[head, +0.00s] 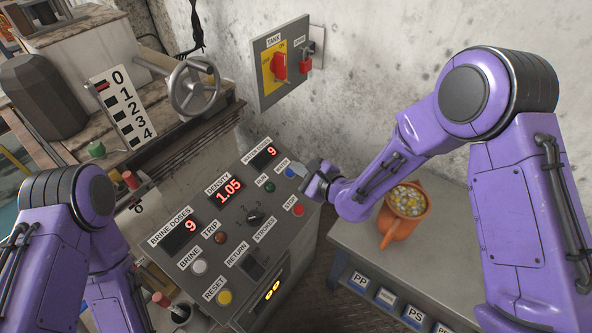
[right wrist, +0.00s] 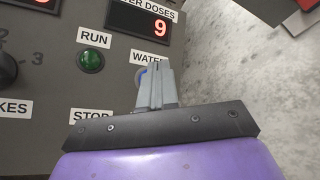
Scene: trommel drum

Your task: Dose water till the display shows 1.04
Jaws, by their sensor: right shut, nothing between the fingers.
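The density display (head: 228,191) on the control panel reads 1.05 in red digits. The water doses display (head: 265,158) reads 9, and it also shows as 9 in the right wrist view (right wrist: 150,24). The brine doses display (head: 183,235) reads 9. My right gripper (head: 300,170) is shut and empty over the water button (head: 290,172); in the right wrist view its fingertips (right wrist: 158,72) hide most of the blue button (right wrist: 142,77). I cannot tell whether they touch it. My left arm comes in at the lower left; its gripper is out of sight.
The green run button (right wrist: 90,61) and red stop button (head: 298,210) are close by the water button. An orange jug (head: 399,228) with pale and yellow pieces stands on the grey bench at right. A tank switch box (head: 280,65) hangs on the wall.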

